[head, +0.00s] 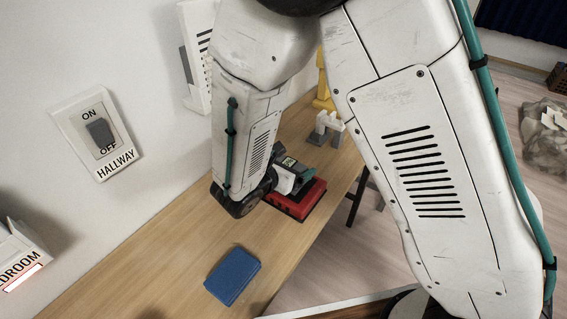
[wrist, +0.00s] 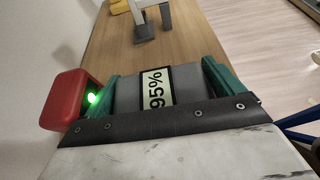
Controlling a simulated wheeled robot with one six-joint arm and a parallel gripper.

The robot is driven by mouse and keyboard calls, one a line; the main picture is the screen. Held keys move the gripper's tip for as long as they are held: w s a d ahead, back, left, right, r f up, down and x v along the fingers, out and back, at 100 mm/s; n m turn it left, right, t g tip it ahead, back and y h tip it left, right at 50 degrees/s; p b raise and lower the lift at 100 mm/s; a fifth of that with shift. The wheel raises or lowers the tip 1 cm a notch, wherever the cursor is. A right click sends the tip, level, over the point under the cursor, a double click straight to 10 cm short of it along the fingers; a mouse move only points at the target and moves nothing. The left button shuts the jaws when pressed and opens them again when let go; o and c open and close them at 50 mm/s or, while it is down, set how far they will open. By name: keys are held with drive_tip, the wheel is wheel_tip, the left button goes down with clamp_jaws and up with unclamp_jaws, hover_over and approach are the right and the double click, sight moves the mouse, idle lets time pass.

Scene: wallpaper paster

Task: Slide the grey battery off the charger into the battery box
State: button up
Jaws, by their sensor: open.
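The red charger (head: 308,203) sits on the wooden worktop under my gripper (head: 295,177). In the wrist view a red end of the charger (wrist: 70,98) with a lit green light shows at the left. The grey battery (wrist: 192,80), with a label reading 95%, lies between the two green fingers of my gripper (wrist: 162,84). The fingers are open, one on each side of it; whether either touches it I cannot tell. In the head view my arm mostly hides the battery. I cannot make out a battery box for certain.
A blue flat block (head: 232,276) lies on the worktop (head: 165,262) nearer the front. A grey-white stand (head: 326,128) and a yellow object (head: 322,95) are farther back. The wall with a HALLWAY switch (head: 100,132) borders the left. The worktop's right edge drops to the floor.

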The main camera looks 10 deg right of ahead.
drive_tip(key=shift+w+d+f, duration=0.1)
drive_tip(key=shift+w+d, duration=0.15)
drive_tip(key=shift+a, duration=0.1)
drive_tip(key=shift+c, duration=0.6)
drive_tip(key=shift+a, duration=0.1)
drive_tip(key=c, duration=0.6)
drive_tip(key=o, duration=0.5)
drive_tip(key=shift+c, duration=0.2)
drive_tip(key=c, duration=0.5)
drive_tip(key=shift+o, duration=0.2)
drive_tip(key=shift+s+d, duration=3.5)
drive_tip(key=shift+s, duration=0.05)
